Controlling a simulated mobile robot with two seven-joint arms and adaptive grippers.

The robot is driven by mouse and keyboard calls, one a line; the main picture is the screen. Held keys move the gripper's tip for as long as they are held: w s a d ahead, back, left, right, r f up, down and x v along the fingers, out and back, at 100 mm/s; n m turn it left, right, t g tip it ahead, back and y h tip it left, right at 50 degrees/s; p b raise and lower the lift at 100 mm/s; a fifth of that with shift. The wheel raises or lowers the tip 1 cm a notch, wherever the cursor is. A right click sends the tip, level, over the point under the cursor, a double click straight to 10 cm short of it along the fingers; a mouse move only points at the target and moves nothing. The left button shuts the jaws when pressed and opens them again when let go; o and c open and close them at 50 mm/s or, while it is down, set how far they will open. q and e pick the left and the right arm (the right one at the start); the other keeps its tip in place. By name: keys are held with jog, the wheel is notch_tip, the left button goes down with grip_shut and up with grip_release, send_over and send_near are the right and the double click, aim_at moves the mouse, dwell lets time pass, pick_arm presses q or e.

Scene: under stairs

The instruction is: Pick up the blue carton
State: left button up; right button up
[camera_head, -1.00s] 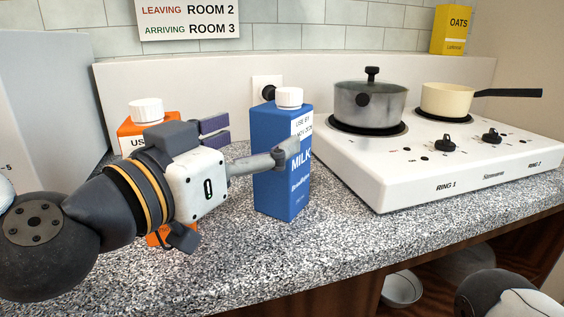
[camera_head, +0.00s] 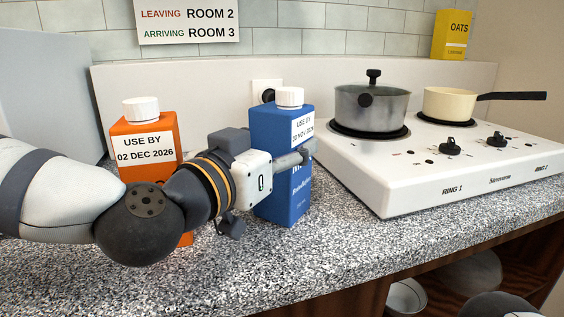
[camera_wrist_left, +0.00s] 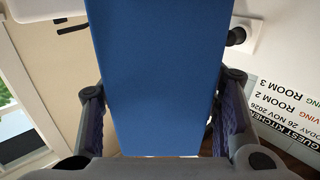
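The blue milk carton (camera_head: 281,128) stands on the speckled counter, with a white cap and a use-by label that I read as a November date. My left gripper (camera_head: 288,152) reaches it from the left. One finger crosses the carton's front; the other is hidden behind it. My right gripper is not in view.
An orange carton (camera_head: 147,133) labelled 02 DEC 2026 stands left, partly behind my left arm. A white hob (camera_head: 440,177) with a grey lidded pot (camera_head: 370,108) and a cream pan (camera_head: 449,103) is close to the right. Bowls (camera_head: 405,297) sit on a shelf below.

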aim_at(282, 121)
pick_arm(q)
jog(key=c, duration=0.6)
jog(key=shift+o, duration=0.2)
jog(key=shift+r, duration=0.25)
notch_tip(282, 121, up, 3)
jog(key=shift+p, duration=0.45)
jog(key=s+d+r+p, duration=0.2)
jog(key=s+r, duration=0.2)
jog(key=s, duration=0.2)
jog(key=s+d+r+p, duration=0.2)
jog(key=s+d+r, duration=0.1)
jog(key=s+r, duration=0.2)
jog(key=shift+s+d+r, duration=0.3)
jog(key=shift+s, duration=0.65)
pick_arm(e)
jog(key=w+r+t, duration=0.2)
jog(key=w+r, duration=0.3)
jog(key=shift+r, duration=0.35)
